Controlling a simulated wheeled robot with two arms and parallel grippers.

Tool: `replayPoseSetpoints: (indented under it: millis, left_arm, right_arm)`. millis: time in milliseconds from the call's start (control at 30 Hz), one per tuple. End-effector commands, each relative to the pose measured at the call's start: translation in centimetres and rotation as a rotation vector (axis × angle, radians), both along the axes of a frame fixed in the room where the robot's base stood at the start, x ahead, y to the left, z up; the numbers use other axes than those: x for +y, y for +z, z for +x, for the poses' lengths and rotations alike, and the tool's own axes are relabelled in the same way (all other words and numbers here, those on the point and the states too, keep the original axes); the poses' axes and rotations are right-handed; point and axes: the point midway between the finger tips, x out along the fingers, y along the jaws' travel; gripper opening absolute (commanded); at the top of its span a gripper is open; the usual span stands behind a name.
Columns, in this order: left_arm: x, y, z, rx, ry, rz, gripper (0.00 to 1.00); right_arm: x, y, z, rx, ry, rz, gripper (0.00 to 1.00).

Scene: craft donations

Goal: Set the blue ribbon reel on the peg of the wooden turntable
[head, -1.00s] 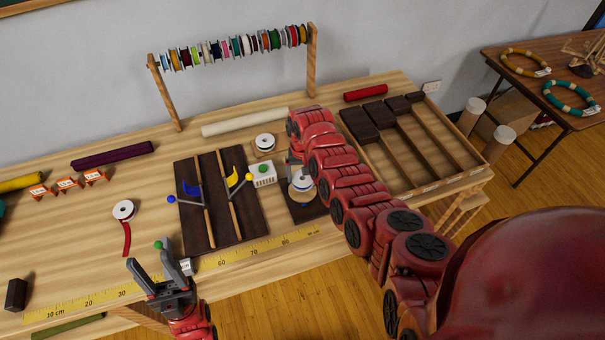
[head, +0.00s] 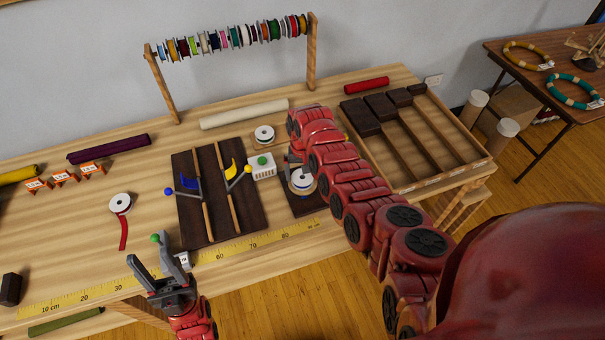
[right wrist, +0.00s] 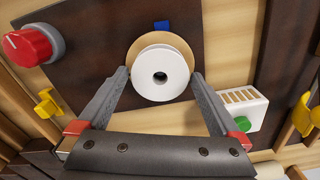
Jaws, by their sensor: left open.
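The blue ribbon reel (head: 301,184) has white flanges, with blue showing between them in the head view. It sits over the round wooden turntable (right wrist: 181,45) on a dark base board (head: 298,207). My right gripper (right wrist: 160,78) is open, one finger on each side of the reel, with what look like narrow gaps. The reel's centre hole is dark; I cannot make out the peg in it. In the head view my right arm hides part of the turntable and gripper. My left gripper (head: 158,258) is open and empty by the front edge.
A white box with a green button (head: 262,167) stands beside the base board, and a red knob (right wrist: 33,45) shows on it. Another white reel (head: 264,134) is behind. A dark board (head: 236,220) with coloured levers and a red-ribbon reel (head: 120,203) lie left.

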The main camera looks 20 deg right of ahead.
Motion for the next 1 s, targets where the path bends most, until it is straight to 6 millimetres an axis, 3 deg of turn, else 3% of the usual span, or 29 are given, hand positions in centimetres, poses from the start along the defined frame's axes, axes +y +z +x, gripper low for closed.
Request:
replayPoseSetpoints:
  millis: [267,467,867,900,1000]
  left_arm:
    - [0.0,-0.1,0.0,0.000,0.000,0.000,0.50]
    - [0.0,-0.5,0.0,0.000,0.000,0.000,0.50]
    - [0.0,-3.2,0.0,0.000,0.000,0.000,0.50]
    - [0.0,-1.7,0.0,0.001,0.000,0.000,0.50]
    - [0.0,-0.5,0.0,-0.001,0.000,0.000,0.50]
  right_arm:
    - [0.0,0.2,0.1,-0.002,0.000,0.000,1.00]
    - [0.0,1.7,0.2,-0.005,0.001,0.000,1.00]
    - [0.0,8.7,0.2,-0.010,0.000,0.000,1.00]
    - [-0.1,10.2,0.0,-0.002,-0.002,0.002,1.00]
    - [-0.1,12.1,0.0,0.001,-0.001,0.001,1.00]
